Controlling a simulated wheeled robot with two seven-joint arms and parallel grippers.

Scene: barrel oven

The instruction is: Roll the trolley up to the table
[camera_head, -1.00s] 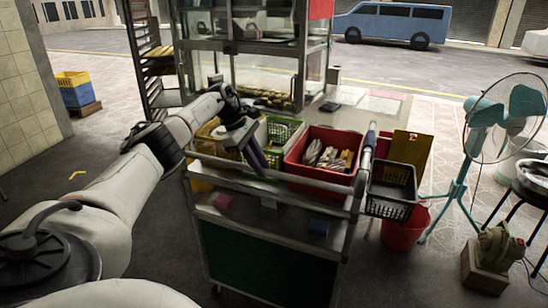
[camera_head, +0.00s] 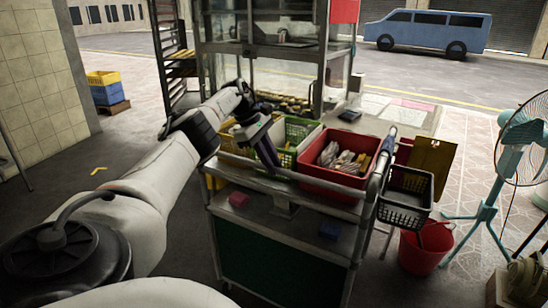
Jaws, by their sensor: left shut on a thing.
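The trolley (camera_head: 285,248) stands in the middle of the head view, a metal cart with a dark green front panel and a rail along its near top edge. A red crate (camera_head: 314,174) with wrapped items and a green basket (camera_head: 296,134) are on its top. My left gripper (camera_head: 268,158) reaches in from the left and is shut on the near rail; its fingers partly cover the contact. Behind the trolley, a glass cabinet with food stands by a low surface with papers (camera_head: 412,112), possibly the table. My right gripper is out of view.
A black basket (camera_head: 404,214) hangs at the trolley's right side, above a red bucket (camera_head: 424,248) on the floor. A teal fan (camera_head: 490,195) stands further right. Stacked crates (camera_head: 106,92) stand by the tiled wall at left.

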